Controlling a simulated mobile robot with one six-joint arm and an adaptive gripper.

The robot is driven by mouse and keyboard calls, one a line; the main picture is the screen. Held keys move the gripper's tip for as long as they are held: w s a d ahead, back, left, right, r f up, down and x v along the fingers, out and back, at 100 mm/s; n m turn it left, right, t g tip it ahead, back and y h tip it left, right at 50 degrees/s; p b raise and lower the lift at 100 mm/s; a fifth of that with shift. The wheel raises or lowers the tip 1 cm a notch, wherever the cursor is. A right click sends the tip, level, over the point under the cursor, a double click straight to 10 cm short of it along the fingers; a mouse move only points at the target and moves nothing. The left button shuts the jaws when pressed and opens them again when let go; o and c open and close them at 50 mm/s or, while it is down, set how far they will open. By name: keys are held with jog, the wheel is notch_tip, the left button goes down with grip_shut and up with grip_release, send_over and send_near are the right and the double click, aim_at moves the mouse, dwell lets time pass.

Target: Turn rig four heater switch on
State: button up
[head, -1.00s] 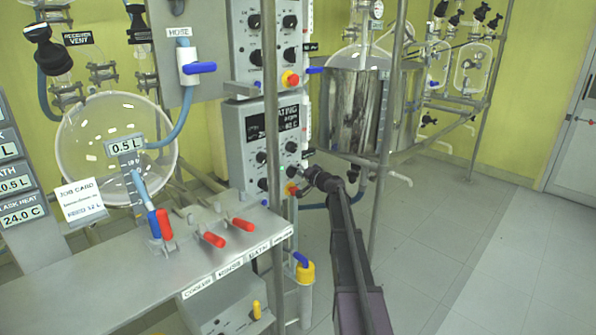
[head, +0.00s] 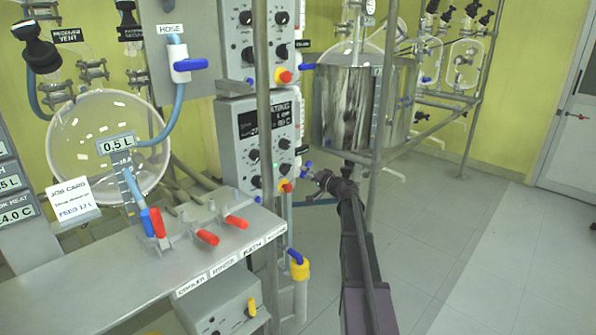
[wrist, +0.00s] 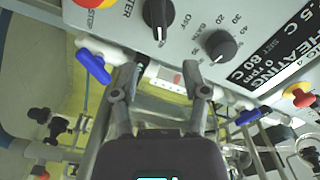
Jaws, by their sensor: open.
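The control box (head: 230,150) is the lower of two stacked boxes in the head view, and its face fills the top of the wrist view. In the wrist view a black knob (wrist: 158,14) sits by a partly cut-off label ending in "TER", with "OFF" printed to its right. A second black knob (wrist: 220,46) has a numbered scale. The display (wrist: 290,55) reads "HEATING" and "SET 80 C". My gripper (wrist: 160,93) is open and empty below the knobs, apart from them. In the head view my gripper (head: 320,178) is just right of the box.
A red stop button (wrist: 98,3) sits beside the first knob. Blue-handled valves (wrist: 93,66) lie near my fingers. A metal post (head: 265,150) stands before the box, and a steel vessel (head: 345,110) is behind right. The floor at right is clear.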

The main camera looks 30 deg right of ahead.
jog(key=shift+v, duration=2)
